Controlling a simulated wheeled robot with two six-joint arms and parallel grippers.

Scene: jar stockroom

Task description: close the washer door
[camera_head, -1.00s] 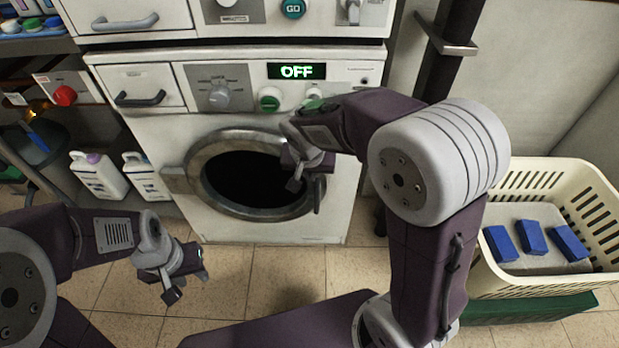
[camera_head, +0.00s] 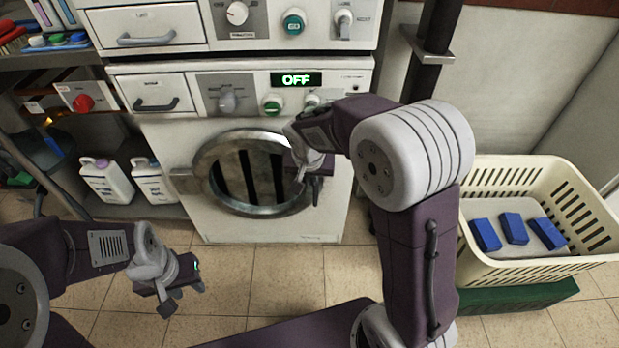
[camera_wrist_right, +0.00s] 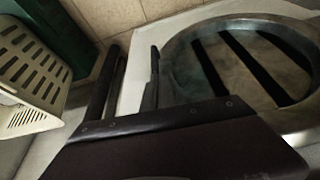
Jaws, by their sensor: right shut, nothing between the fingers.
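The washer (camera_head: 225,222) stands ahead, with a round grey-rimmed door (camera_head: 205,198) hinged on its left. The door ring lies close to the front panel; I cannot tell whether it is fully latched. The glass (camera_head: 232,172) shows pale reflections with dark bars, and fills much of the right wrist view (camera_wrist_right: 245,65). My right gripper (camera_head: 312,188) is at the door's right edge, shut and empty. In the right wrist view its fingers (camera_wrist_right: 110,85) are beside the dark door handle (camera_wrist_right: 152,80); contact is unclear. My left gripper (camera_head: 181,297) is open and empty, low in front of the washer.
A cream basket (camera_head: 515,270) with several blue blocks (camera_head: 513,228) stands on a green base (camera_head: 515,297) at right. White jugs (camera_head: 105,180) sit on a shelf at left. A dark post (camera_head: 432,70) rises right of the washer. Tiled floor (camera_head: 285,275) is open in front.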

